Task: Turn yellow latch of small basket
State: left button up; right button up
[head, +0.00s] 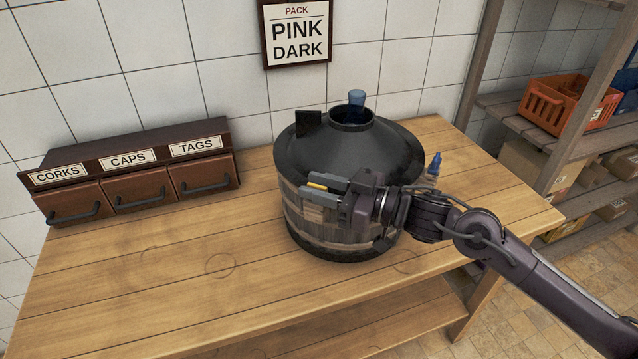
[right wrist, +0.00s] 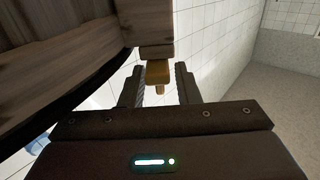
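The small basket (head: 330,238) is a round wooden-slatted tub with a dark conical lid (head: 385,150), standing on the table. The yellow latch (head: 316,186) shows at its front, between the fingers of my right gripper (head: 322,188). In the right wrist view the yellow latch (right wrist: 158,72) sits below a wooden block, between the two dark fingertips of the right gripper (right wrist: 157,88). Gaps show on both sides of the latch, so the fingers are open around it and do not appear to press on it. My left gripper is not in view.
A blue bottle neck (head: 357,97) sticks up through the lid's opening. A small blue-topped item (head: 433,165) is right of the basket. A drawer box (head: 135,175) labelled corks, caps and tags stands at left. The table's (head: 150,290) front left is clear. A sign (head: 297,38) reads "PACK PINK DARK".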

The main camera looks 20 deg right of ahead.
grip_shut()
jog(key=shift+n+g+y, duration=0.7)
jog(key=shift+n+g, duration=0.1)
jog(key=shift+g, duration=0.2)
grip_release()
jog(key=shift+d, duration=0.1)
jog(key=shift+s+d+f, duration=0.1)
jog(key=shift+s+d, duration=0.05)
jog(key=shift+d, duration=0.05)
jog(key=b+v, duration=0.1)
jog(key=v, duration=0.6)
jog(key=shift+b, duration=0.4)
